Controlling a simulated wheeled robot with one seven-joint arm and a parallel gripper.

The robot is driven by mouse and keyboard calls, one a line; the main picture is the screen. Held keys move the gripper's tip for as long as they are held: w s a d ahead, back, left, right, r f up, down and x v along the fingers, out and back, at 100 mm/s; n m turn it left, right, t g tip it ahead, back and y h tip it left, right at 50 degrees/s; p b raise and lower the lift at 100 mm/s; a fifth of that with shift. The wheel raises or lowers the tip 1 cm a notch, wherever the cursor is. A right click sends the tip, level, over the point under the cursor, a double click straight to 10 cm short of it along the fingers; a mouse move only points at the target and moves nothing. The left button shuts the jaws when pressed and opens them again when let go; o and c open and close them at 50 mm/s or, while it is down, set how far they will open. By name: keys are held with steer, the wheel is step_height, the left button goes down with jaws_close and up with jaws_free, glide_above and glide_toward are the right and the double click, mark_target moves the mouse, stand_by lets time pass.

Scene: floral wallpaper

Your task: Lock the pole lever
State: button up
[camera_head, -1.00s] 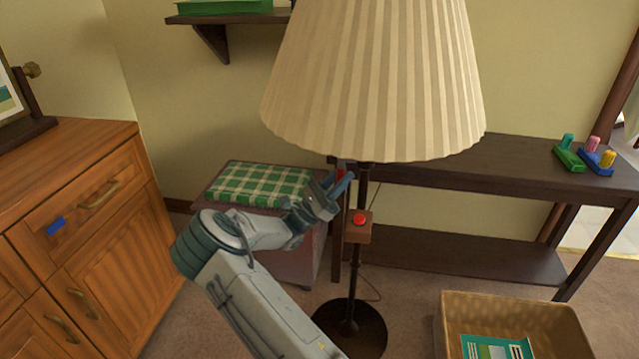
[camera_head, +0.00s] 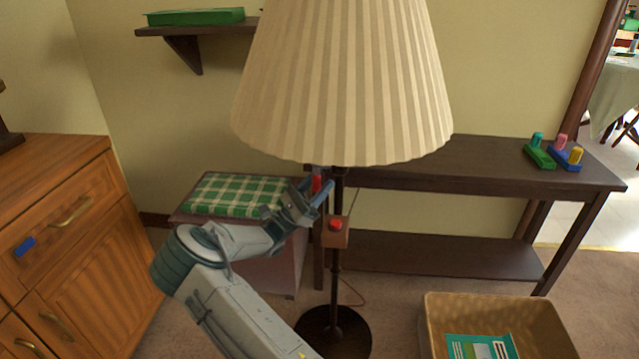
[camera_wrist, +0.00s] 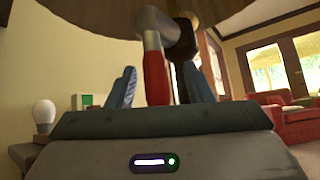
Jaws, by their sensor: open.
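A floor lamp with a pleated cream shade (camera_head: 345,85) stands in front of me on a dark pole (camera_head: 337,280). A red lever (camera_head: 316,183) hangs at the pole just under the shade; it shows larger in the wrist view (camera_wrist: 155,70), hanging down from a dark collar (camera_wrist: 180,38). A small wooden box with a red button (camera_head: 335,225) is on the pole lower down. My gripper (camera_head: 318,196) is open just left of the pole. In the wrist view its blue fingers (camera_wrist: 160,88) stand on either side of the red lever and pole. Contact with the lever cannot be told.
A dark console table (camera_head: 480,165) stands behind the lamp with coloured pegged blocks (camera_head: 553,152) on it. A plaid-topped stool (camera_head: 235,193) is behind my arm. A wooden cabinet (camera_head: 90,230) is at left, and an open box (camera_head: 570,340) lies on the floor at right.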

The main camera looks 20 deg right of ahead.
steer(key=shift+a+f+t, duration=0.3)
steer(key=shift+a+f, duration=0.05)
steer(key=shift+a, duration=0.1)
steer(key=p+v, duration=0.2)
steer(key=v, duration=1)
steer(key=shift+a+f, duration=0.3)
steer(key=shift+w, duration=0.1)
